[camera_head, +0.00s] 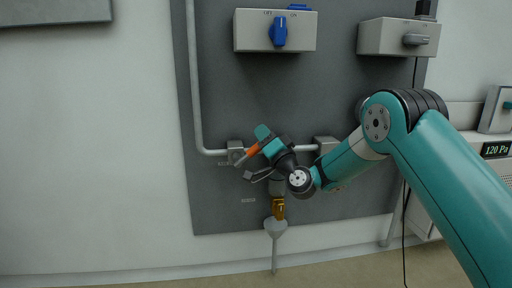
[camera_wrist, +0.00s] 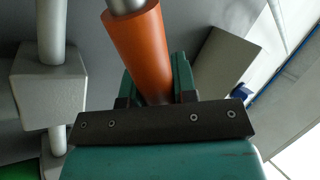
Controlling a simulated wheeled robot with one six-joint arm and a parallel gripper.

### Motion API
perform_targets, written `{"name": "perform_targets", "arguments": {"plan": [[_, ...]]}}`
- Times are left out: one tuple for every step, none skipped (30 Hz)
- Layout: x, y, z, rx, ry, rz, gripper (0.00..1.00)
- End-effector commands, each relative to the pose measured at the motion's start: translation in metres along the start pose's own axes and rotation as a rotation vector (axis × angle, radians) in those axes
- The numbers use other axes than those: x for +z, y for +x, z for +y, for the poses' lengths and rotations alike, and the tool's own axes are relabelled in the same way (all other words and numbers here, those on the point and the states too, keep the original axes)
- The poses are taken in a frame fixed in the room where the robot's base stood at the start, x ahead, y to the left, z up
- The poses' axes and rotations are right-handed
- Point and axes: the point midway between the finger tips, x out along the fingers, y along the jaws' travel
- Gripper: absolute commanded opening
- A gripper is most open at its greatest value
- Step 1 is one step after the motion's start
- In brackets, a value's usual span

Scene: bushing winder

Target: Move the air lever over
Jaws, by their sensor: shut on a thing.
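The air lever has an orange handle (camera_head: 251,152) on a grey pipe line low on the dark wall panel. In the head view it slants from lower left to upper right. My gripper (camera_head: 262,145) is shut on this handle. In the wrist view the orange handle (camera_wrist: 138,45) runs up between the two teal fingers of my gripper (camera_wrist: 153,90), with a metal end at the top edge. The valve body behind the handle is partly hidden by my gripper and wrist.
A box (camera_head: 248,32) with a blue knob and a box (camera_head: 375,37) with a grey handle are mounted above. A pipe (camera_head: 195,90) runs down the panel's left side. A brass valve (camera_head: 278,209) and funnel (camera_head: 276,226) are below my wrist. A display (camera_head: 496,149) reads 120 Pa.

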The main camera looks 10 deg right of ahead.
Motion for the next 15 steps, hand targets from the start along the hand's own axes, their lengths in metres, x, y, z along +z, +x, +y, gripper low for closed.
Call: {"name": "perform_targets", "arguments": {"plan": [[0.004,-0.006,0.009,0.001,0.035,0.025,0.0],[0.004,-0.008,0.012,0.001,0.06,0.041,0.0],[0.003,-0.01,0.015,0.001,0.091,0.062,0.0],[0.003,-0.011,0.017,0.002,0.114,0.078,0.0],[0.003,-0.013,0.019,0.002,0.138,0.093,0.0],[0.003,-0.015,0.022,0.002,0.169,0.113,0.0],[0.004,-0.016,0.025,0.002,0.191,0.129,0.0],[0.004,-0.018,0.026,0.002,0.214,0.143,0.0],[0.004,-0.019,0.029,0.003,0.242,0.162,0.0],[0.004,-0.021,0.031,0.003,0.263,0.176,0.0],[0.005,-0.022,0.033,0.004,0.283,0.189,0.0],[0.005,-0.023,0.035,0.003,0.309,0.206,0.0],[0.005,-0.024,0.036,0.003,0.321,0.215,0.0],[0.005,-0.025,0.037,0.003,0.332,0.224,0.0],[0.005,-0.025,0.038,0.003,0.346,0.233,0.0]]}}
